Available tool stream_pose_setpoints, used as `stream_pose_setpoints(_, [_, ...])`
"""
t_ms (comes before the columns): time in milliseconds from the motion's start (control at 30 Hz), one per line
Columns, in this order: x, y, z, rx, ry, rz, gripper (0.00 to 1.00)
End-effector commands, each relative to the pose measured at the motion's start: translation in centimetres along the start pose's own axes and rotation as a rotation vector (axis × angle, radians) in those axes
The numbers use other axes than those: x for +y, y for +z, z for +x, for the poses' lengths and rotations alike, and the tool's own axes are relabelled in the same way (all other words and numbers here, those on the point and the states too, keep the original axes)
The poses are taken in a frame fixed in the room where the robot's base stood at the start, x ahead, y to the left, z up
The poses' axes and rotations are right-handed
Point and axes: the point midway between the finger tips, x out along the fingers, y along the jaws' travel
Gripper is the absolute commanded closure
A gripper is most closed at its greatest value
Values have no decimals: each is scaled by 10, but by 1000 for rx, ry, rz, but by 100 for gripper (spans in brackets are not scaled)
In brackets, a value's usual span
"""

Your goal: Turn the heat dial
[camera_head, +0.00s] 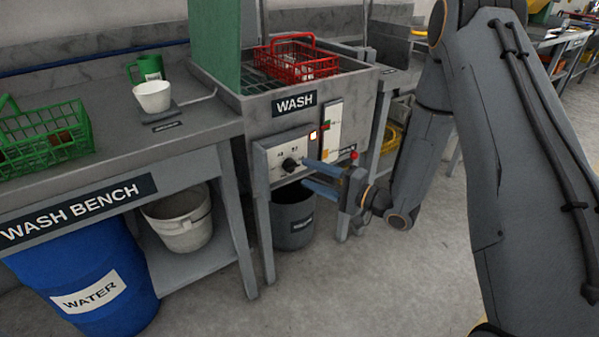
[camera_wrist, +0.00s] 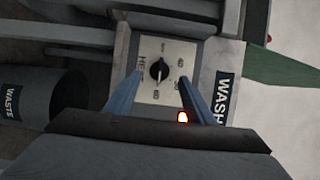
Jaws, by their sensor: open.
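The heat dial is a small black knob (camera_head: 291,164) on a pale plate (camera_head: 281,152) at the front of the wash unit, below the WASH sign. In the wrist view the black knob (camera_wrist: 159,70) sits on its marked plate (camera_wrist: 163,95), between and beyond my fingers. My gripper (camera_head: 306,174) is open, its two blue fingers pointing at the panel just right of the knob in the head view. In the wrist view my gripper (camera_wrist: 158,92) has its fingers either side of the plate, with nothing between them. The fingers look apart from the knob.
A lit orange-red lamp (camera_head: 313,135) and a tall white panel (camera_head: 332,130) with a red button (camera_head: 354,155) are right of the dial. A grey waste bin (camera_head: 293,216) stands below. A red basket (camera_head: 297,60) sits on top. The wash bench (camera_head: 110,150) is left.

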Motion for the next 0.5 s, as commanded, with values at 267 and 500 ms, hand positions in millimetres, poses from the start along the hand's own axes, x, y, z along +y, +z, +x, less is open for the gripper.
stream_pose_setpoints(267, [0,0,39,-1,1,-3,51])
stream_pose_setpoints(500, [0,-1,47,2,1,-2,51])
